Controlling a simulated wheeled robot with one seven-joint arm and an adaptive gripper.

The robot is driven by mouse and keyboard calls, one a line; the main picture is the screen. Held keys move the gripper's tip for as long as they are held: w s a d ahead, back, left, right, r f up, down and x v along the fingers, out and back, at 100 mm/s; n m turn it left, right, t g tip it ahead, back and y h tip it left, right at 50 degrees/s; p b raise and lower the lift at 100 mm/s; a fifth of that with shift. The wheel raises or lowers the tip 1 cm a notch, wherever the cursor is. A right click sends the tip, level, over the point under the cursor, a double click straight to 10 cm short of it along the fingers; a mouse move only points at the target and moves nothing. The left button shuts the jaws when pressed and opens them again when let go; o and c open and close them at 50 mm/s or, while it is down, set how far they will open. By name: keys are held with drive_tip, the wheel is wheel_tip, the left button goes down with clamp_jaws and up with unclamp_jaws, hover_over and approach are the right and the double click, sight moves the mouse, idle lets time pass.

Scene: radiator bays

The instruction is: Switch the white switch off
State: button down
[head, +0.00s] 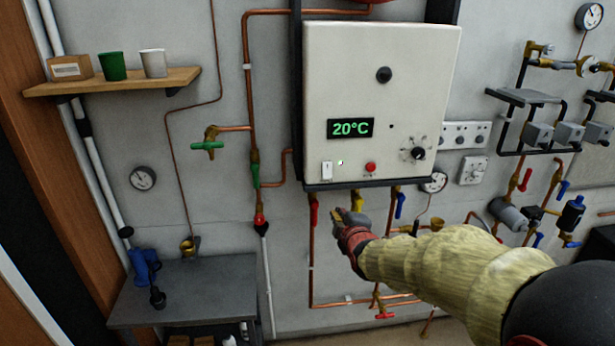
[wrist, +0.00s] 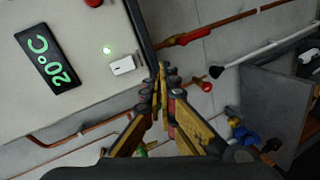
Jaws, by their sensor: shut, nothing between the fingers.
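The white switch (head: 327,170) is a small rocker at the lower left of the pale boiler panel (head: 380,90). A small green light (head: 340,162) glows beside it, and the display (head: 350,128) reads 20°C. In the wrist view the switch (wrist: 122,65) and the lit green light (wrist: 107,50) are just left of the fingertips. My gripper (head: 338,214) is shut and empty, below the panel's bottom edge in the head view. In the wrist view its fingertips (wrist: 162,75) are together, seen close to the switch. I cannot tell whether they touch the panel.
A red button (head: 371,168) and a black dial (head: 418,153) are right of the switch. Red, yellow and blue valve handles hang on pipes below the panel. A grey bench (head: 190,285) stands at left, a wooden shelf (head: 110,82) above it.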

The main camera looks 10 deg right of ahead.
sight(328, 177)
drive_tip(key=r+n+t, duration=0.1)
drive_tip(key=r, duration=0.1)
drive_tip(key=w+r+n, duration=0.1)
drive_tip(key=r+n, duration=0.1)
drive_tip(key=shift+r+t, duration=0.2)
drive_tip(key=shift+t, duration=0.2)
drive_tip(key=shift+d, duration=0.1)
drive_tip(key=w+p, duration=0.1)
drive_tip(key=w, duration=0.3)
drive_tip(key=w+f+p, duration=0.1)
drive_tip(key=w, duration=0.4)
drive_tip(key=w+f+p, duration=0.1)
drive_tip(key=w, duration=0.3)
drive_tip(key=shift+w+f, duration=0.1)
drive_tip(key=shift+w, duration=0.3)
drive_tip(key=shift+f+b, duration=0.1)
drive_tip(key=shift+b, duration=0.25)
